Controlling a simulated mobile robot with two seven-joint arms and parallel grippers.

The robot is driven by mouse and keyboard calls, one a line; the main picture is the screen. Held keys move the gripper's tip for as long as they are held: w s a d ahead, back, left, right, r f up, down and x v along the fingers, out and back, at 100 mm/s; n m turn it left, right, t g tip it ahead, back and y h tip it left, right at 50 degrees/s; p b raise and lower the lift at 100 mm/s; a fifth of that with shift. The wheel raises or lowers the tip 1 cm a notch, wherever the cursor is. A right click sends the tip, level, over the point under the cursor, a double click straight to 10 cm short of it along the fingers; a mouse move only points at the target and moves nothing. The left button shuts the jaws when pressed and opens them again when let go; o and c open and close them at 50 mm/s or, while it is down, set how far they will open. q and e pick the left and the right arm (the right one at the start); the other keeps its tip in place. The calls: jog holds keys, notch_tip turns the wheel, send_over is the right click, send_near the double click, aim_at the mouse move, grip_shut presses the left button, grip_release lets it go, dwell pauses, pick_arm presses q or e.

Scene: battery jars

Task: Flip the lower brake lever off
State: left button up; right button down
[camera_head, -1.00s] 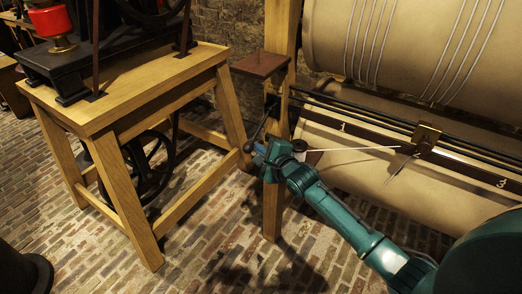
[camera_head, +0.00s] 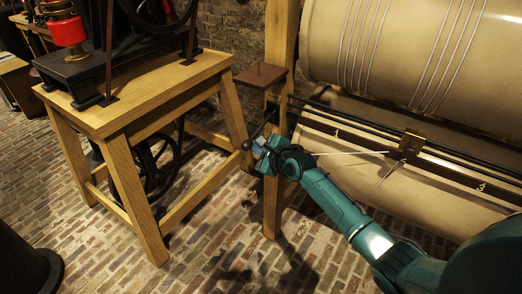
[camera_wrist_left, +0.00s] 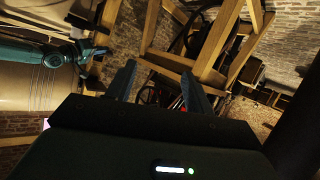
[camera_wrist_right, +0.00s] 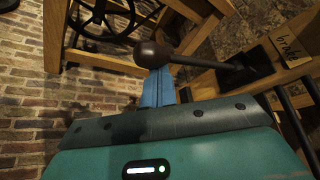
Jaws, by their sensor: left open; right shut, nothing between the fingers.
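The brake lever (camera_wrist_right: 205,62) has a dark round knob (camera_wrist_right: 150,54) and a shaft running to a dark bracket beside a label reading "brake" (camera_wrist_right: 291,46) in the right wrist view. In the head view the knob (camera_head: 247,145) hangs low and left of the wooden post, the shaft slanting up to the post. My right gripper (camera_wrist_right: 158,84) is shut and empty, its blue fingertips right at the knob's underside; I cannot tell if they touch. It also shows in the head view (camera_head: 258,147). My left gripper (camera_wrist_left: 160,86) is open and empty, away from the lever.
The wooden post (camera_head: 281,50) carries a small brown shelf (camera_head: 261,75). A large beige drum (camera_head: 410,50) and a numbered rail with a brass carriage (camera_head: 409,146) stand right. A wooden table (camera_head: 140,100) with a black machine stands left. Brick floor between is open.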

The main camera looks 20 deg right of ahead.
pick_arm(q)
jog(key=r+p, duration=0.1)
jog(key=p, duration=0.3)
jog(key=s+a+r+g+p, duration=0.1)
jog(key=r+p, duration=0.1)
jog(key=p, duration=0.2)
jog(key=r+m+g+y+p, duration=0.1)
jog(key=p, duration=0.2)
jog(key=shift+s+a+r+p, duration=0.15)
jog(key=shift+s+r+p, duration=0.15)
jog(key=shift+p, duration=0.1)
pick_arm(e)
notch_tip(320, 180, up, 9)
jog(key=m+g+y, duration=0.3)
jog(key=m, duration=0.2)
jog(key=shift+w, duration=0.25)
pick_arm(q)
jog(key=shift+f, duration=0.1)
pick_arm(e)
jog(key=shift+d, duration=0.15)
jog(key=shift+r, duration=0.1)
